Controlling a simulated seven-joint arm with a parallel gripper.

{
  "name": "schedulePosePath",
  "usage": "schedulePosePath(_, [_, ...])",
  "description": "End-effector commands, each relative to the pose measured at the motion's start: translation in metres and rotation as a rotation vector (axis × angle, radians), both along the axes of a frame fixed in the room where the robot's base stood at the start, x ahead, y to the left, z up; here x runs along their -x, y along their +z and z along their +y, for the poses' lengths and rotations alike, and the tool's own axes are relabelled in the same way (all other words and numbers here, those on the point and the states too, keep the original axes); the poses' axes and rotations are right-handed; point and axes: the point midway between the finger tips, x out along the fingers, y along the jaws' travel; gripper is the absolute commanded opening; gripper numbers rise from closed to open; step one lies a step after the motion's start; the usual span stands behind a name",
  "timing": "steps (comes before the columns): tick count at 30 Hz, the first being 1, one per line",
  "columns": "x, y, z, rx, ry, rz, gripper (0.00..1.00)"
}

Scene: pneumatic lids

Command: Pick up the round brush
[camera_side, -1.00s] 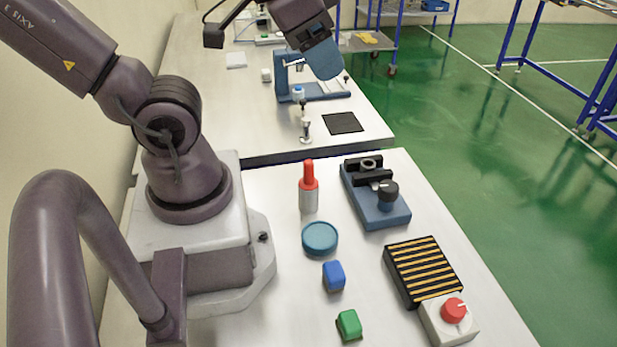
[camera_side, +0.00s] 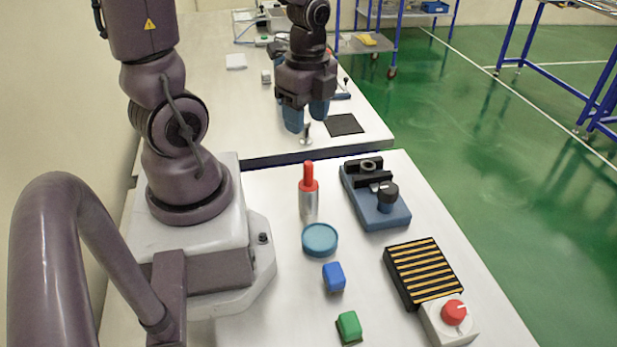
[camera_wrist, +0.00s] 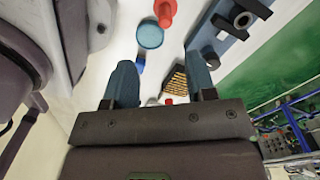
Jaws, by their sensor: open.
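An upright tool with a red handle and a grey cylindrical lower part (camera_side: 309,200) stands on the near table. It could be the round brush, but I cannot tell for certain. Its red part (camera_wrist: 165,10) shows at the top of the wrist view. My gripper (camera_side: 306,121) is open, with two blue fingers pointing down over the front of the far table. It is apart from the red-handled tool, which stands nearer the side camera. In the wrist view my gripper (camera_wrist: 159,58) has its fingers spread, with nothing held between them.
A teal round lid (camera_side: 320,239), a blue block (camera_side: 334,277) and a green block (camera_side: 349,326) lie nearby. A blue fixture (camera_side: 372,207), a striped block (camera_side: 422,270) and a red-knob box (camera_side: 447,320) stand right. A small silver post (camera_side: 306,134) stands below my fingers.

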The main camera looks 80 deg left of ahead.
Motion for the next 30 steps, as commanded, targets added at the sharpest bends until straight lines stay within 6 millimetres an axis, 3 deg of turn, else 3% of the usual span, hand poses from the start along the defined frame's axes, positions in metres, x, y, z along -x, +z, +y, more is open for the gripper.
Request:
schedulePosePath(3, [-0.003,-0.004,0.001,0.005,-0.269,-0.011,0.51])
schedulePosePath(9, [-0.007,-0.004,0.002,-0.004,-0.532,-0.031,0.51])
schedulePosePath(14, [-0.006,-0.016,0.002,0.0,-0.576,-0.027,0.51])
schedulePosePath(24, [-0.006,-0.07,0.001,0.001,-0.574,-0.028,0.51])
schedulePosePath(30, [-0.006,-0.081,0.002,-0.003,-0.574,-0.031,0.51])
